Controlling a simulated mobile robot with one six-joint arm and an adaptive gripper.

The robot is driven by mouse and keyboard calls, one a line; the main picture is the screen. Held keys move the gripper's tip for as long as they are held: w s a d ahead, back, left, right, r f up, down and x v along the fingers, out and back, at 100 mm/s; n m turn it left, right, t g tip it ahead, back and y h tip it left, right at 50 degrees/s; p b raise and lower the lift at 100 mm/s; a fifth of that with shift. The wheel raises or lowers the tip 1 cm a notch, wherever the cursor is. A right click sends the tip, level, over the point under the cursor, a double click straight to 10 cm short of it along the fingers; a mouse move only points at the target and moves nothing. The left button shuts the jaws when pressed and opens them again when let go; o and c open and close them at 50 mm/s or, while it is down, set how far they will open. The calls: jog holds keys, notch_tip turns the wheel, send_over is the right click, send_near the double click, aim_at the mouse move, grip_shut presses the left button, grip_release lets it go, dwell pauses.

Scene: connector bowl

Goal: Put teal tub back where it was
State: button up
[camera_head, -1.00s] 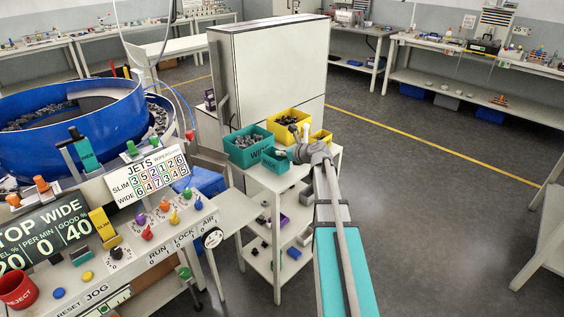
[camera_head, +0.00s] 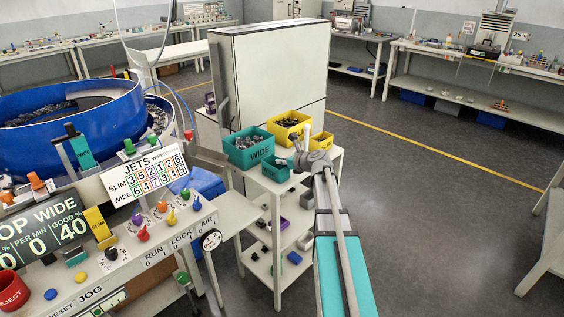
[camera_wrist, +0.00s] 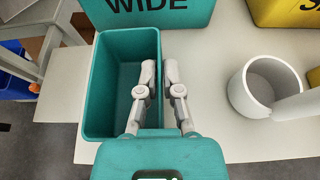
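The teal tub (camera_head: 274,171) is small, open-topped and upright, in front of the larger teal WIDE bin on the cart top. In the wrist view the tub (camera_wrist: 122,75) looks empty inside. My gripper (camera_wrist: 158,72) straddles the tub's right wall, one finger inside and one outside. The fingers are close together with the thin wall between them, and look shut on it. In the head view my gripper (camera_head: 284,162) reaches the tub from the right. Whether the tub's base touches the cart top is hidden.
The WIDE bin (camera_head: 248,150) stands just behind the tub, with a yellow bin (camera_head: 290,128) and a small yellow tub (camera_head: 321,140) further right. A white cup (camera_wrist: 250,95) stands right of my gripper. The cart top (camera_wrist: 215,55) has bare room between.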

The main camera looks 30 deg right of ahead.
jog(key=o, duration=0.3)
jog(key=shift+o, duration=0.2)
jog(key=shift+r, duration=0.2)
jog(key=p+v, duration=0.5)
jog(key=v, duration=0.7)
jog(key=shift+f, duration=0.1)
dwell(0.3)
